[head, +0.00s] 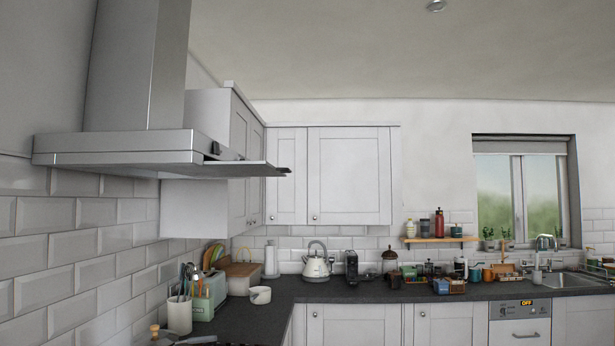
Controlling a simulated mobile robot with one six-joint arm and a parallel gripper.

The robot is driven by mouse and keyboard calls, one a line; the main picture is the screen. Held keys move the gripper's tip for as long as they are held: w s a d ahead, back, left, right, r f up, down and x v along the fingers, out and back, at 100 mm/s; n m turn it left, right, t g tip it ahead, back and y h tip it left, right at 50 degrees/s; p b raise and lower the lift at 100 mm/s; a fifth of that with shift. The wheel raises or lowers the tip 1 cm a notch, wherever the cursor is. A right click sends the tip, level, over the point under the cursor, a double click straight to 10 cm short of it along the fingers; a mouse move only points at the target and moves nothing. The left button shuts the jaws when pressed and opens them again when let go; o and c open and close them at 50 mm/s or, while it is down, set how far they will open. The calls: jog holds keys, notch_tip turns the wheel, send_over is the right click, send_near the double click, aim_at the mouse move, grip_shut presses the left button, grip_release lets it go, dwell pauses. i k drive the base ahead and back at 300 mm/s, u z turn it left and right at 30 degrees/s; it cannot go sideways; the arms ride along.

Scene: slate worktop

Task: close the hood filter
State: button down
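The steel range hood (120,148) is mounted on the tiled wall at the left, with its chimney rising to the top of the picture. The hood filter (248,169) is a thin flat panel that sticks out to the right from the hood's lower front edge, so it is pulled out. Its far end has a dark tip. The underside of the hood is mostly hidden from this angle. My gripper is not in view.
White wall cabinets (349,175) hang beyond the hood. The dark worktop (335,291) below carries a kettle (316,262), a utensil pot (179,314), a toaster (209,296) and several jars. The space right of the filter is open air.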

aim_at(255, 168)
jog(key=u, duration=0.1)
jog(key=i, duration=1.15)
jog(key=u, duration=0.45)
